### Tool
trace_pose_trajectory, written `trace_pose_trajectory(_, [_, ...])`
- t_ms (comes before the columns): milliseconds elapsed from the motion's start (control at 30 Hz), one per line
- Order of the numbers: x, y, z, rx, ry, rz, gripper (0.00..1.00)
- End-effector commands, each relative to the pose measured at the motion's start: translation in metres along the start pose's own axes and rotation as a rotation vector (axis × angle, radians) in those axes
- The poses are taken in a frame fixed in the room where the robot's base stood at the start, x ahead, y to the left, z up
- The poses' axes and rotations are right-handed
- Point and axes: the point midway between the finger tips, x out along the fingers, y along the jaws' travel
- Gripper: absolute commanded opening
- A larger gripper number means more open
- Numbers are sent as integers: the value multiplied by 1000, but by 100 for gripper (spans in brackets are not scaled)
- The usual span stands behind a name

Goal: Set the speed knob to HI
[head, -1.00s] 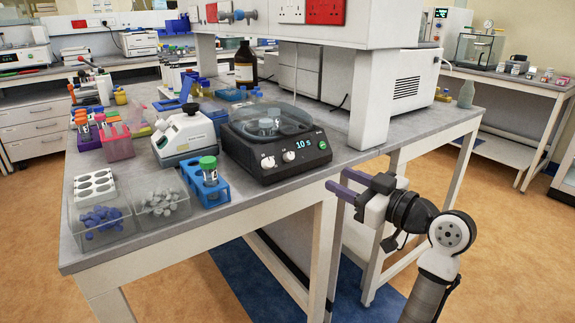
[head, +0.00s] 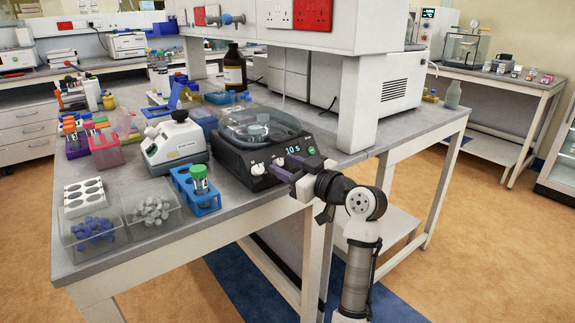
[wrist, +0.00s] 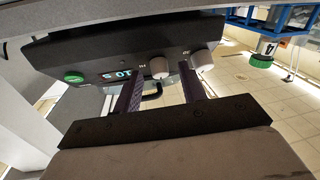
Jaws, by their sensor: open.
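The black benchtop machine (head: 265,145) has a clear domed lid, a lit display reading 10 s, a green button and two white knobs on its front. One white knob (head: 257,169) is at left in the head view; the other white knob (head: 279,162) is nearer the display. In the wrist view, my open gripper (wrist: 159,76) has its dark purple fingers on either side of the knob beside the display (wrist: 160,67). The other knob (wrist: 201,60) is just outside the right finger. Contact and the knob's pointer setting cannot be told; small labels are unreadable.
A blue rack (head: 195,192) with a green-capped tube stands left of the machine. A white instrument (head: 176,142) is behind the rack. Clear bins (head: 120,240) of blue and grey caps stand at the front left. A white shelf leg (head: 365,100) rises right of the machine.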

Motion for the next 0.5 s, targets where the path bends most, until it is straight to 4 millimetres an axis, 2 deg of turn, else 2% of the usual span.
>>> trace_pose_trajectory(233, [1,0,0,0,0,0,40])
trace_pose_trajectory(500, [0,0,0,0,0,0,5])
